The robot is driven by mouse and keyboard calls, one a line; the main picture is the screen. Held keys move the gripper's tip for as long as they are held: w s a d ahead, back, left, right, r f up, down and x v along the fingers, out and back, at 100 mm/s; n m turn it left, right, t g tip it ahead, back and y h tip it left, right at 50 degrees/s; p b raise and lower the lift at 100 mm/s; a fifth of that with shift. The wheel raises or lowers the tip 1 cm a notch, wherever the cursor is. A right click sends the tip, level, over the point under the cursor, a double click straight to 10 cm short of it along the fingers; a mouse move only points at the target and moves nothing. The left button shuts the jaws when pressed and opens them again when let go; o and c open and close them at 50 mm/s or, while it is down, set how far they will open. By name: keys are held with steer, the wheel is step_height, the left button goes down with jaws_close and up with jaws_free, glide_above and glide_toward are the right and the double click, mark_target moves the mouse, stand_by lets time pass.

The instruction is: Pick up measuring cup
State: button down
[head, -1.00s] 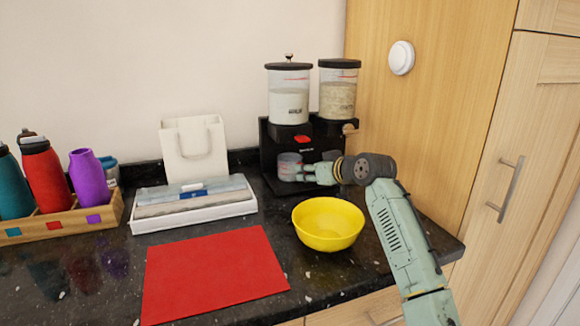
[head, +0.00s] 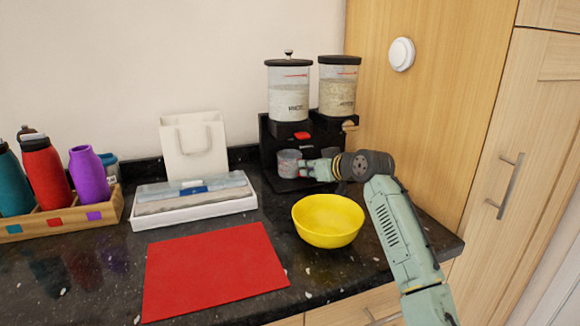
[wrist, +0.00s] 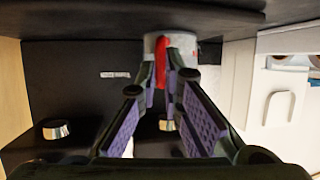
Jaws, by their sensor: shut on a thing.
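The measuring cup (head: 289,163) is a small translucent grey cup at the black dispenser, below its left container. My gripper (head: 306,168) reaches it from the right. In the wrist view the cup (wrist: 182,46) shows at the top, with a red strip (wrist: 160,62) on its near side. My gripper (wrist: 167,80) has its fingertips closed in on this red strip. Part of the cup is hidden behind the fingers. I cannot tell whether the cup still touches the dispenser's base.
The black dispenser (head: 268,158) holds two clear containers (head: 289,95) above the cup. A yellow bowl (head: 328,222) stands in front, below my arm. A white tray (head: 190,212) with boxes, a white bag (head: 195,147) and a red mat (head: 212,272) are to the left.

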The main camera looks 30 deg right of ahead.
mark_target(300, 157)
stand_by(0.5)
steer(key=shift+r, duration=0.45)
step_height(300, 157, up, 2)
steer(key=shift+w+r+b, duration=0.1)
steer(key=shift+b, duration=0.65)
steer(key=s+r+b, duration=0.2)
steer(key=s+b, duration=0.2)
steer(key=s, duration=1.2)
steer(key=shift+d, duration=0.35)
steer(key=shift+s, duration=0.1)
